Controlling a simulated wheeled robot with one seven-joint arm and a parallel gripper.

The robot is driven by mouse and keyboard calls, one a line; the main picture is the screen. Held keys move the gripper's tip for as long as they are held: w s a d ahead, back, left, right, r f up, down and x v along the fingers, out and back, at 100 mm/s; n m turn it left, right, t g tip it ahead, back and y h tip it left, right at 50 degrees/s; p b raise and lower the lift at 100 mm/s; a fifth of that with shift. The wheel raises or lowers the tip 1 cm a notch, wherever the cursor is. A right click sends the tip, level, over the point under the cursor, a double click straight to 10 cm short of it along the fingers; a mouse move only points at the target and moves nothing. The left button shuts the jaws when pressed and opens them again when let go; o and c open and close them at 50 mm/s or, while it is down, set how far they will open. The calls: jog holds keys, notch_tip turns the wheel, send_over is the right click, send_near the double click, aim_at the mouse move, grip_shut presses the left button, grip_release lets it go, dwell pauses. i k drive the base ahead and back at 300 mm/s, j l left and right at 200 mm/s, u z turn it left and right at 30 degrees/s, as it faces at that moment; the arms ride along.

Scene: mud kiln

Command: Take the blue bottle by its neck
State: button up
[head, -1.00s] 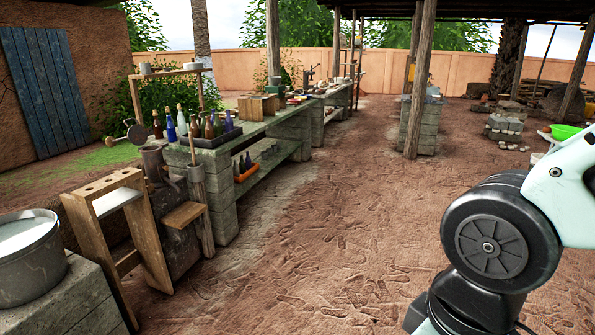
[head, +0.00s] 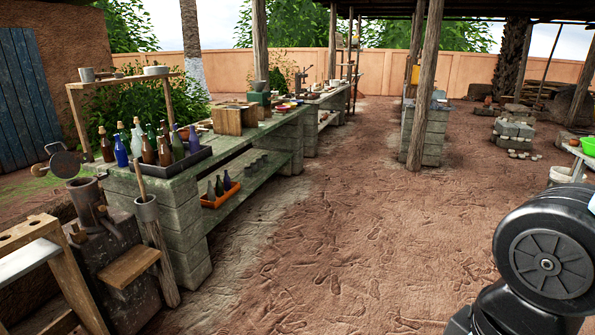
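Several bottles stand upright at the near end of the stone workbench (head: 178,190) on the left. A deep blue bottle (head: 121,151) stands at the front left of the group, outside the dark tray. A second blue bottle (head: 194,140) stands at the tray's right end. Brown bottles (head: 147,150) and green bottles are between and around them. The necks of both blue bottles point up and look free. My gripper is outside the picture; only a dark joint of my arm shows at the lower right, well away from the bottles.
A dark tray (head: 185,165) holds some bottles. An orange crate (head: 220,195) with bottles sits on the lower shelf. A wooden stand (head: 40,262) and a post with a metal cup (head: 147,210) stand before the bench. The dirt floor (head: 330,240) in the middle is clear.

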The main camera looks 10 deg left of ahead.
aim_at(193, 139)
jog(key=i+j+u, duration=0.35)
jog(key=i, duration=0.4)
jog(key=i+u, duration=0.35)
jog(key=i, duration=0.4)
jog(key=i+l+u, duration=0.3)
jog(key=i, duration=0.45)
jog(key=i+u, duration=0.15)
jog(key=i, duration=0.6)
jog(key=i+u, duration=0.15)
jog(key=i, duration=0.65)
jog(key=i+l+u, duration=0.15)
jog(key=i, duration=0.6)
jog(key=l, duration=0.05)
